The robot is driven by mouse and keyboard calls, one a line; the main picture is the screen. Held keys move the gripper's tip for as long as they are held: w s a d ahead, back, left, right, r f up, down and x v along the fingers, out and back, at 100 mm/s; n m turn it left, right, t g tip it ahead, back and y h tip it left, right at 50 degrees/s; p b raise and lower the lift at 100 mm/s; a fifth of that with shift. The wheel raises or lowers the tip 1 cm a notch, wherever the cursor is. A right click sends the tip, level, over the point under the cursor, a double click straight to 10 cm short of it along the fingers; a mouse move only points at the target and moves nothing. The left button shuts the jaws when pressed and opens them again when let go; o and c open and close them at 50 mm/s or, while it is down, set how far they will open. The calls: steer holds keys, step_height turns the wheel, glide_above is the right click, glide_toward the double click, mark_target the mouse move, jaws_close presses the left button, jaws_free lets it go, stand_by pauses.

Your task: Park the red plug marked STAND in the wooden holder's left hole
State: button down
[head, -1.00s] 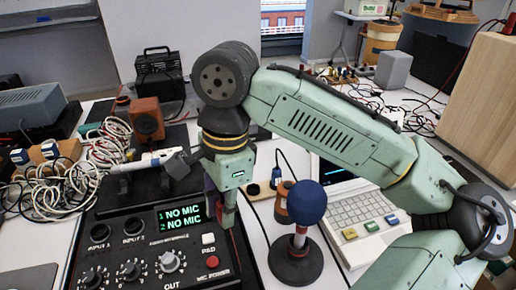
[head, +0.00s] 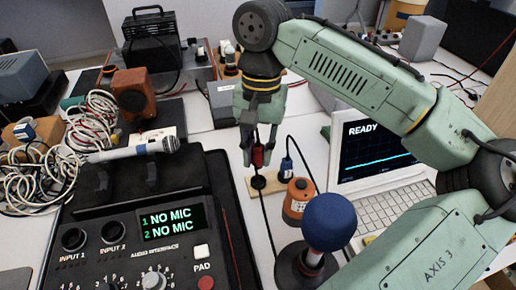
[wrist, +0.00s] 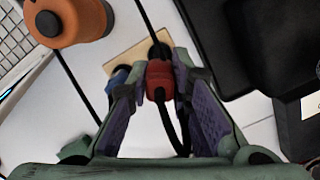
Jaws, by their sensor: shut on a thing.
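My gripper (head: 258,158) is shut on the red plug (head: 257,156). In the wrist view the red plug (wrist: 158,78) sits between the two purple-lined fingers (wrist: 160,92). A dark cable curves off it. Any STAND marking is not readable. The wooden holder (head: 271,190) lies on the white table under the gripper. A black round fitting (head: 258,182) marks its left hole, and the plug appears just above it; the exact gap is hard to tell. A blue plug (head: 286,168) stands in the holder's right side. The holder's edge also shows in the wrist view (wrist: 125,58).
An orange weight-like object (head: 297,200) and a blue-topped microphone on a stand (head: 328,222) stand close to the holder's right. The audio interface (head: 120,235), reading NO MIC twice, is at left. A laptop-like monitor (head: 372,145) reads READY.

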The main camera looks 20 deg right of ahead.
mark_target(258, 169)
steer(key=shift+f+b, duration=1.95)
steer(key=shift+f, duration=0.7)
steer(key=shift+f, duration=0.25)
steer(key=c, duration=1.4)
jaws_free()
steer(key=shift+o, duration=0.2)
steer(key=shift+r, duration=0.1)
steer(key=r, duration=0.8)
steer(key=w+r, duration=0.1)
steer(key=r, duration=0.2)
steer(key=shift+w+d+r, duration=0.1)
steer(key=shift+d+r, duration=0.3)
